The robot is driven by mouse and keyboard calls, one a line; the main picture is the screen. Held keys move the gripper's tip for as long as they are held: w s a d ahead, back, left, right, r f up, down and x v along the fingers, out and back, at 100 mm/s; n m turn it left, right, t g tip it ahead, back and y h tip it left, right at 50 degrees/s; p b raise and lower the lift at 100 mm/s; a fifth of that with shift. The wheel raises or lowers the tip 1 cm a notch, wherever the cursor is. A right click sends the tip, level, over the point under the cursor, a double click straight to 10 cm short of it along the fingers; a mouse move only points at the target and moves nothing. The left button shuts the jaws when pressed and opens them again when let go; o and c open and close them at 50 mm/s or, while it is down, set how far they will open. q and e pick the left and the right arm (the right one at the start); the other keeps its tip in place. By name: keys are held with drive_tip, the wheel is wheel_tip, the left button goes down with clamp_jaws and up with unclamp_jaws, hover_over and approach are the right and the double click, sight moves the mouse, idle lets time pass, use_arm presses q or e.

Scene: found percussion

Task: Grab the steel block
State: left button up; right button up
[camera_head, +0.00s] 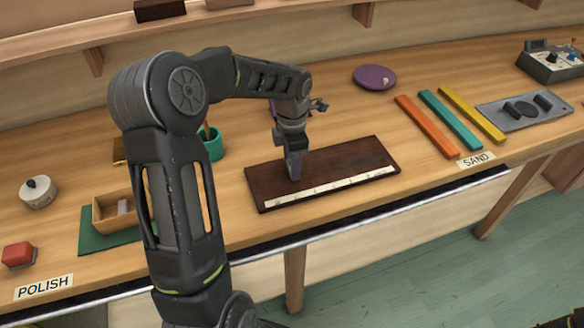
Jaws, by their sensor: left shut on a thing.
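My left gripper (293,152) points down over a dark brown board (350,165) with a white marked strip along its front edge. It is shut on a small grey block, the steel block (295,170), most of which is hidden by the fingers. The block is at the board's left-middle part; I cannot tell whether it touches the board.
A wooden box (100,218) with a small grey piece stands on a green mat at left. A teal cup (213,146) stands behind my arm. Orange (425,125), teal and yellow bars and a grey tray (500,118) lie at right. A purple dish (370,76) sits behind.

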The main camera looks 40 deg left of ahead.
use_arm(q)
clamp_jaws()
drive_tip(key=shift+r, duration=0.1)
wheel_tip(320, 180, up, 10)
drive_tip(key=b, duration=0.1)
drive_tip(key=shift+b, duration=0.4)
